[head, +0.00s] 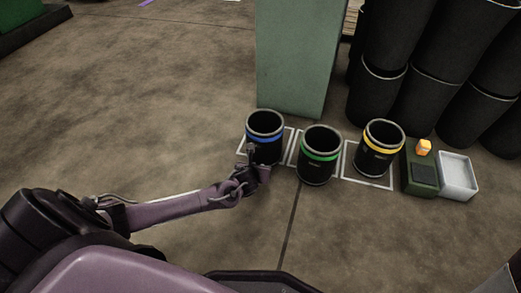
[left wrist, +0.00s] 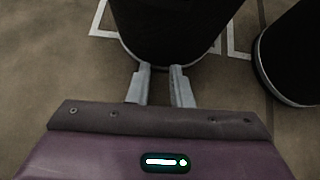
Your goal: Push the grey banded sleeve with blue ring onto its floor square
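The grey banded sleeve with the blue ring (head: 265,149) stands upright at the left end of a row of three sleeves. A white-outlined floor square (head: 242,152) shows around its base, partly hidden by the sleeve and my gripper. In the left wrist view, the dark sleeve (left wrist: 170,25) stands just ahead of the fingers, with white floor lines (left wrist: 100,22) beside it. My left gripper (left wrist: 160,69) has its two fingers apart with nothing between them. Their tips are at the sleeve's lower wall; I cannot tell whether they touch. My right gripper is not in view.
A green-ringed sleeve (head: 318,170) stands close right, then a yellow-ringed sleeve (head: 378,160). A green block (head: 295,60) rises behind. Floor at left is clear.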

